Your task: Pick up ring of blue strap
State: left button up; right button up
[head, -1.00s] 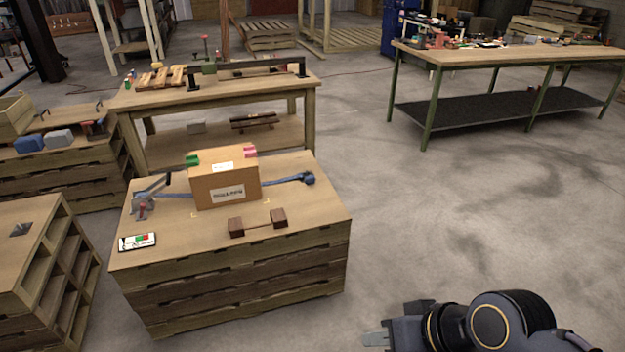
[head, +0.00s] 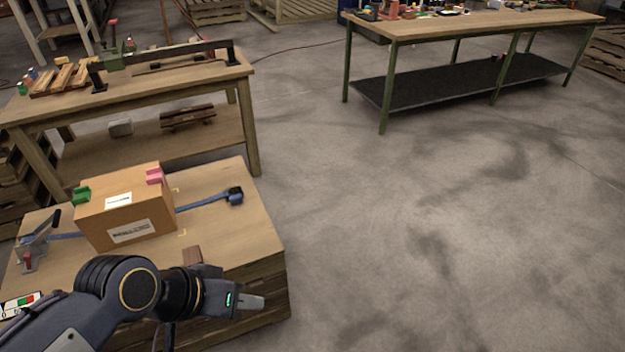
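The ring of blue strap (head: 236,196) is a small dark-blue coil on the right part of the wooden crate table (head: 236,236). A flat blue strap (head: 203,203) runs from it to the left towards a cardboard box (head: 128,212) and shows again on the box's left side. My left gripper (head: 250,302) reaches in from the lower left, in front of the table's near right edge, well below the ring in the picture and apart from it. Its fingers are seen side-on, so their opening is unclear. My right gripper is out of view.
Green (head: 81,196) and pink (head: 154,176) corner pieces sit on the box. A strapping tool (head: 36,240) stands at the left, and a brown block (head: 192,255) lies near the front. A workbench (head: 200,80) is behind. The floor to the right is clear.

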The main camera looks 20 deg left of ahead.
aim_at(236, 198)
jog(key=i+l+z, duration=0.15)
jog(key=i+z, duration=0.6)
jog(key=i, duration=0.2)
jog(key=i+u, duration=0.45)
jog(key=i+l+u, duration=0.15)
jog(key=u, duration=0.35)
jog(key=i+u, duration=0.15)
jog(key=u, duration=0.3)
jog(key=i+u, duration=0.1)
jog(key=u, duration=0.35)
jog(key=i+l+u, duration=0.15)
jog(key=u, duration=0.3)
jog(key=i+l+u, duration=0.1)
jog(key=u, duration=0.35)
jog(key=l+u, duration=0.2)
jog(key=u, duration=0.3)
jog(key=i+l+u, duration=0.2)
jog(key=u, duration=0.25)
jog(key=i+l+u, duration=0.15)
jog(key=l+u, duration=0.25)
jog(key=i+l+u, duration=0.15)
jog(key=u, duration=0.3)
jog(key=l+u, duration=0.4)
jog(key=i+l, duration=0.05)
